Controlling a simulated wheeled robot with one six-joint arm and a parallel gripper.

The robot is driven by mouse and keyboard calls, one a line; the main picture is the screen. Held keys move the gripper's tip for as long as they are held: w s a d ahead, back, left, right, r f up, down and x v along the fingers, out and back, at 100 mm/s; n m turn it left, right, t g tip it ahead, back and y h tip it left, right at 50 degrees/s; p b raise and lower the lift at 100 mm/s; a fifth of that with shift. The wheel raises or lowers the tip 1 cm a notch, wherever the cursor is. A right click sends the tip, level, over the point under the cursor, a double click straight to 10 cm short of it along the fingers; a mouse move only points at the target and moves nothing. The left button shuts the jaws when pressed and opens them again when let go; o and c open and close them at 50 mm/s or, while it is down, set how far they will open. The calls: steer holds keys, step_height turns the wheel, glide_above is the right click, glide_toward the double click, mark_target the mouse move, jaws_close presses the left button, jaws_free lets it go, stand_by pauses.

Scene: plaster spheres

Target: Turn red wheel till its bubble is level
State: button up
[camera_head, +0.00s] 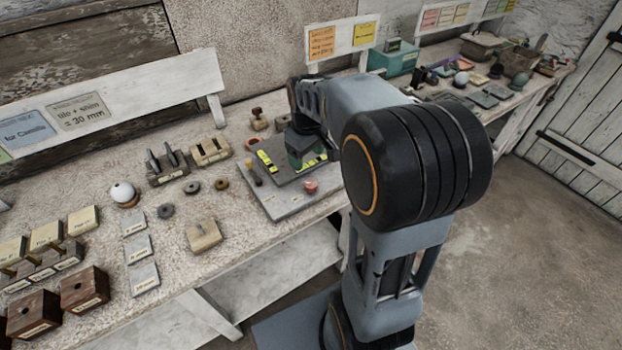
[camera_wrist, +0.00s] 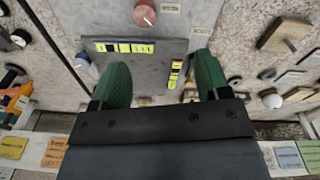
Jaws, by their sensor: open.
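The red wheel (camera_head: 311,187) sits near the front edge of a grey plate (camera_head: 285,208) on the bench. My gripper (camera_head: 307,155) hovers over the back of the plate. Its green fingers (camera_wrist: 161,72) are apart and empty, away from the red wheel.
A pale blue-grey knob (camera_wrist: 82,61) stands at the plate's left in the wrist view. A wooden block (camera_head: 203,235), dark discs (camera_head: 166,211) and a white sphere (camera_head: 122,192) lie to the left on the bench. A sign board (camera_head: 340,40) stands behind.

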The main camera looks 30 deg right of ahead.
mark_target(311, 183)
steer(key=shift+n+g, duration=0.4)
steer(key=shift+n, duration=0.1)
steer(key=w+d+f, duration=0.1)
steer(key=f, duration=0.4)
steer(key=w+d+f+p, duration=0.1)
steer(key=f, duration=0.4)
steer(key=w+f, duration=0.1)
steer(key=f, duration=0.4)
steer(key=shift+d+f, duration=0.2)
steer(key=shift+d, duration=0.2)
steer(key=shift+c, duration=0.3)
steer(key=c, duration=0.9)
steer(key=m+b, duration=0.1)
steer(key=m, duration=0.4)
steer(key=shift+m, duration=0.4)
steer(key=m+b, duration=0.1)
steer(key=m, duration=0.5)
steer(key=shift+a+b, duration=0.1)
steer(key=shift+b, duration=0.25)
steer(key=shift+m, duration=0.3)
